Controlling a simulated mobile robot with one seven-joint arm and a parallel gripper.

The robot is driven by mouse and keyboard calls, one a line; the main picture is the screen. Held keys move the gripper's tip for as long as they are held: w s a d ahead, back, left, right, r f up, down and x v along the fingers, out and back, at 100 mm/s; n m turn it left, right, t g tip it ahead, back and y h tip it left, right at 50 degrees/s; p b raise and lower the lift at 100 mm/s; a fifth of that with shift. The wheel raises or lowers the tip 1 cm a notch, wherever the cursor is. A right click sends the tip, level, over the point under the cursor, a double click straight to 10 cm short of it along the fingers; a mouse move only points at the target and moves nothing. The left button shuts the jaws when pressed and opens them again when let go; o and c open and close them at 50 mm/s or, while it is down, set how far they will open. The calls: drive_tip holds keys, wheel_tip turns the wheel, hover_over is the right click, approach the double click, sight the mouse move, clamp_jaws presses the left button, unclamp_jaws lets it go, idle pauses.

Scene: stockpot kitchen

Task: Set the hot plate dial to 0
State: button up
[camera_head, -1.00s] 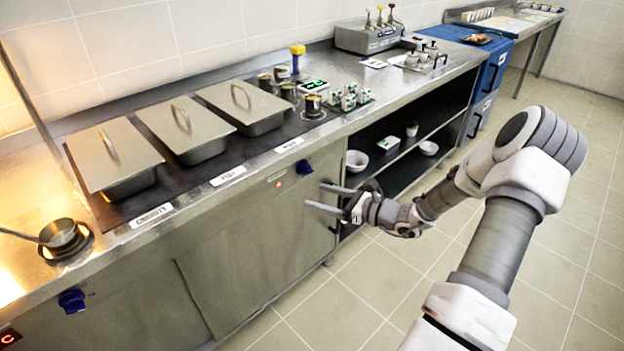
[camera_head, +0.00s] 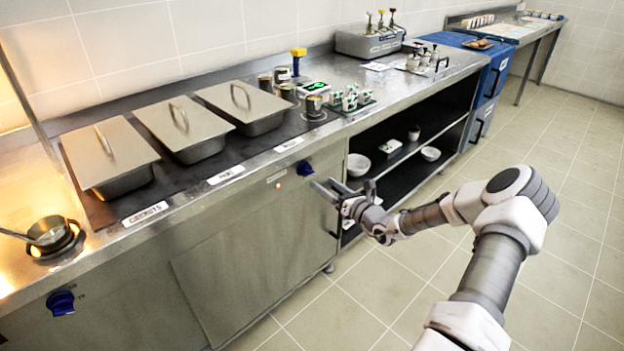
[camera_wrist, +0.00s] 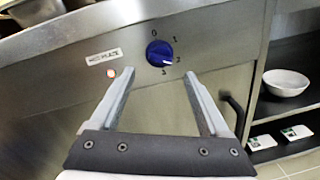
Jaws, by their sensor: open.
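The hot plate dial is a round blue knob (camera_wrist: 159,53) on the steel counter front, with marks 0, 1, 2 and 3 around it. Its pale pointer faces right and slightly down, near the 2. The dial also shows in the head view (camera_head: 306,170). A label plate (camera_wrist: 104,57) and a small lit red lamp (camera_wrist: 111,73) sit to its left. My gripper (camera_wrist: 163,82) is open and empty, its fingertips just below the dial in the wrist view. In the head view my gripper (camera_head: 325,185) is beside the dial; contact cannot be told.
A second blue knob (camera_head: 61,302) is on the lower left front. Lidded pans (camera_head: 183,128) and a small pot (camera_head: 47,232) stand on the counter. Right of the dial is an open shelf with bowls (camera_head: 358,165). A dark door handle (camera_wrist: 234,112) is near my right finger.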

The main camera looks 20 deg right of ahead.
sight(311, 174)
drive_tip(key=b+x, duration=0.1)
drive_tip(key=x, duration=0.5)
drive_tip(key=shift+w+a, duration=0.1)
drive_tip(key=shift+w, duration=0.25)
clamp_jaws()
